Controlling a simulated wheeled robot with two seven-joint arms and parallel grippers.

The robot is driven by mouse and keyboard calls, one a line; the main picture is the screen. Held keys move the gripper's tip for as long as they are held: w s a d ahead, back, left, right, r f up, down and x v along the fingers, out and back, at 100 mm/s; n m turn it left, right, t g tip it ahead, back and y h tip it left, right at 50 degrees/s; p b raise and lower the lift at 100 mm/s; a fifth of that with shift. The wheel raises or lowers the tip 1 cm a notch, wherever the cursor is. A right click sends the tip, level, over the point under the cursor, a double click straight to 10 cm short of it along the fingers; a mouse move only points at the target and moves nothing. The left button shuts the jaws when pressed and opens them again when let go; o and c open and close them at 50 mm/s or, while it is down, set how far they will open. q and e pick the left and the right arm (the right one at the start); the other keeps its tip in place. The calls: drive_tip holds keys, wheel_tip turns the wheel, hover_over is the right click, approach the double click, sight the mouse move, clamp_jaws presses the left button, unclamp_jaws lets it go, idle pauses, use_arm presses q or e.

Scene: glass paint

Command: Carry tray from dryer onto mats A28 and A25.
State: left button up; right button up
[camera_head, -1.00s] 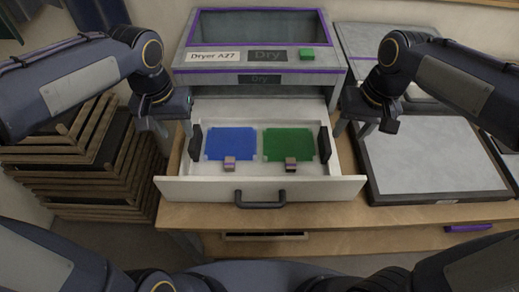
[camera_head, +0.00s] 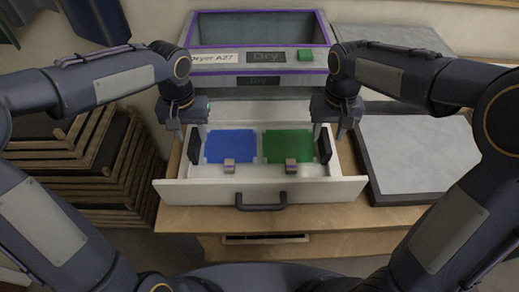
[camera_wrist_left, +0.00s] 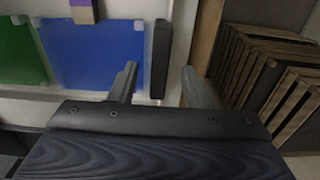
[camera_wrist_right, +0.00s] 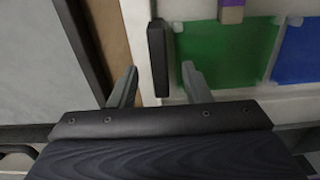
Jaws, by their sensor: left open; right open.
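The dryer (camera_head: 258,70), labelled "Dryer A27" and "Dry", has its drawer (camera_head: 225,192) pulled out. In the drawer lies a pale tray (camera_head: 257,169) with a blue panel (camera_head: 230,146), a green panel (camera_head: 288,145) and upright black handles at both ends. My left gripper (camera_head: 188,133) is open above the left handle (camera_head: 195,143). In the left wrist view the handle (camera_wrist_left: 161,55) lines up between its fingers. My right gripper (camera_head: 334,130) is open above the right handle (camera_head: 324,144), which lines up between its fingers (camera_wrist_right: 157,55) in the right wrist view. No mat label is readable.
Stacked wooden frames (camera_head: 70,180) stand left of the drawer. A grey slab with a dark border (camera_head: 415,155) lies on the wooden table (camera_head: 300,217) to the right. Two small blocks (camera_head: 229,166) (camera_head: 290,166) sit along the panels' front edges.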

sight(193, 139)
use_arm(q)
drive_tip(key=shift+f, duration=1.7)
use_arm(e)
drive_tip(key=shift+f, duration=1.75)
use_arm(q)
clamp_jaws()
use_arm(e)
clamp_jaws()
drive_tip(key=shift+r, duration=0.1)
